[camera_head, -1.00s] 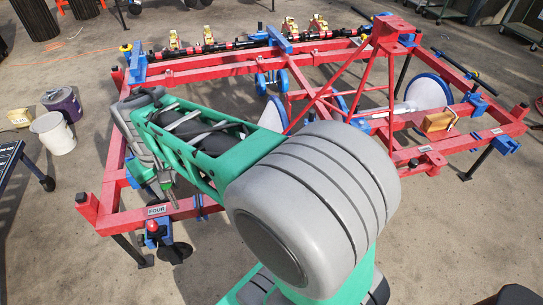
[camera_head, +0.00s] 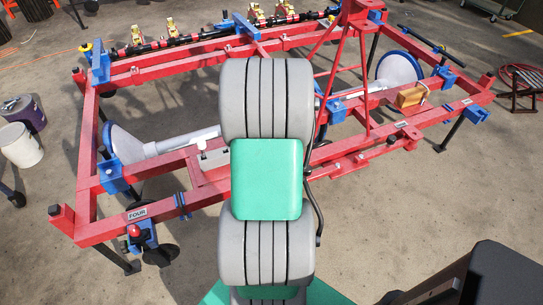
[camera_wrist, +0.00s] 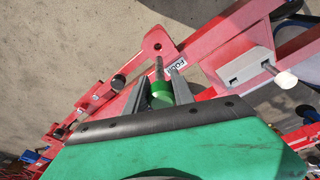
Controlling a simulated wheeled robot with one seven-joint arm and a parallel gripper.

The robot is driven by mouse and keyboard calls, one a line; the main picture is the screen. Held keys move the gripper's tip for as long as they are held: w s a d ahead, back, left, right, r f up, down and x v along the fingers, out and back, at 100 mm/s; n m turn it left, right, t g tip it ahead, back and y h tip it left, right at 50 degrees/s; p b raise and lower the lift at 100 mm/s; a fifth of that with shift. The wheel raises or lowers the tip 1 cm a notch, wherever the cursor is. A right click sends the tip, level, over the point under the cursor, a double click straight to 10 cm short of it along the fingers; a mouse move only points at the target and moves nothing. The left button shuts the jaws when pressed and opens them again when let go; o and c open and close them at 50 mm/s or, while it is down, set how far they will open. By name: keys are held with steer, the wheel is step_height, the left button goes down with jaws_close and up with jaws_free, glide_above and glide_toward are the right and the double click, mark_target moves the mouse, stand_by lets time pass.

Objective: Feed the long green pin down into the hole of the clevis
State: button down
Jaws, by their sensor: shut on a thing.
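My gripper (camera_wrist: 160,88) is shut on the long green pin (camera_wrist: 162,97) in the wrist view. The pin's green collar sits between the two grey fingers, and its thin grey shaft (camera_wrist: 158,68) sticks out past the fingertips. A red lug with a round dark hole (camera_wrist: 157,45), apparently the clevis, lies just past the shaft's end in that view. The shaft is not seen inside the hole; the depth gap cannot be told. In the head view my arm hides the gripper, the pin and probably the clevis.
The red frame (camera_head: 165,73) with blue clamps spans the head view. A wooden block (camera_head: 410,97) sits on the right beam. Concrete floor (camera_head: 350,245) is open in front.

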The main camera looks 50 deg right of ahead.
stand_by(0.3)
steer(key=shift+f+b, duration=2)
steer(key=shift+f, duration=0.85)
step_height(320, 180, down, 10)
steer(key=b, duration=0.6)
steer(key=shift+r, duration=0.25)
stand_by(2.0)
steer(key=c, duration=1)
jaws_free()
step_height(320, 180, up, 8)
steer(key=a, duration=0.1)
steer(key=shift+s+p, duration=0.4)
